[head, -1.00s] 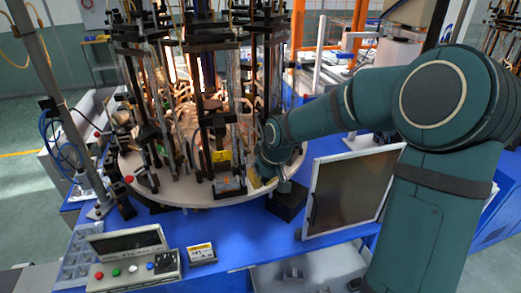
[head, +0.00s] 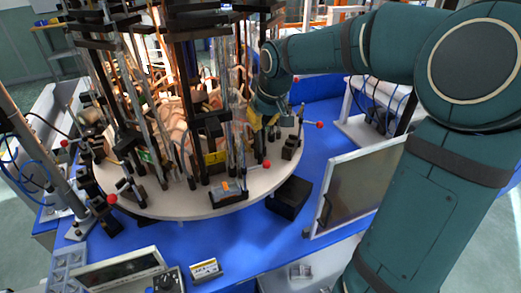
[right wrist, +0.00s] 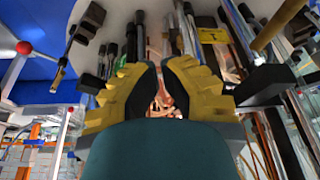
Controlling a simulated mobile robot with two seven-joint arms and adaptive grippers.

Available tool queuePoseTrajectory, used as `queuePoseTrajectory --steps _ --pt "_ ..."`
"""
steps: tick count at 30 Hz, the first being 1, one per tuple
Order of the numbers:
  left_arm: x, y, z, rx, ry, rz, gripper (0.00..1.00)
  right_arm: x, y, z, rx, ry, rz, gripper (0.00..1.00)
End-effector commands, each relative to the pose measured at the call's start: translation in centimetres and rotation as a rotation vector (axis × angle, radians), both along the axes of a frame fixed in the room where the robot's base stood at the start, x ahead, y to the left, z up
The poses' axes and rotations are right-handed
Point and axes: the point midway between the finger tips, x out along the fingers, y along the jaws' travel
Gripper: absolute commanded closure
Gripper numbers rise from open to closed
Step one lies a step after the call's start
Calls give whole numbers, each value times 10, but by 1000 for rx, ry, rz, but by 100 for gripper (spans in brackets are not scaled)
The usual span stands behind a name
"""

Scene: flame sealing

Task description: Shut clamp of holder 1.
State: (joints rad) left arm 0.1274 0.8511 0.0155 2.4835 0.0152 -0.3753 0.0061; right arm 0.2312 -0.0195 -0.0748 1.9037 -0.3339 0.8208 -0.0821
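The round machine plate (head: 165,208) carries several upright holders with black posts, glass tubes and clamp arms. A yellow label (head: 215,157) sits on the front holder; a yellow label also shows in the right wrist view (right wrist: 211,36), its marking too small to read surely. A lever with a red ball (head: 266,163) stands right of the front holder. My right gripper (head: 262,118) is at the plate's right side, behind that ball. In the right wrist view its yellow fingers (right wrist: 158,66) are apart, with rods and copper tubing visible beyond the gap. Contact with a clamp cannot be told. My left gripper is out of view.
Another red ball (head: 320,124) sticks out right of my gripper. A black box (head: 289,198) and a framed screen (head: 350,190) stand on the blue table (head: 245,240) at the front right. A control panel (head: 120,272) is at the lower left. Posts crowd the plate.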

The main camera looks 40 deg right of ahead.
Motion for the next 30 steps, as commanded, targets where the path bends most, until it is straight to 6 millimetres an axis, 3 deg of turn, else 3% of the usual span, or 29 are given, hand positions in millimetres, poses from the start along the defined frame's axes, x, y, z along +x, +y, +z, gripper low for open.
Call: queuePoseTrajectory --steps 8,24,30 --pt "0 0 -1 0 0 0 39 3 0 -9 1 2 0 100" --pt "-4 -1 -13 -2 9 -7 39 34 -3 -96 1 4 0 100" --pt "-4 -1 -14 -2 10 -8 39 9 -1 -99 -1 -1 -1 100"
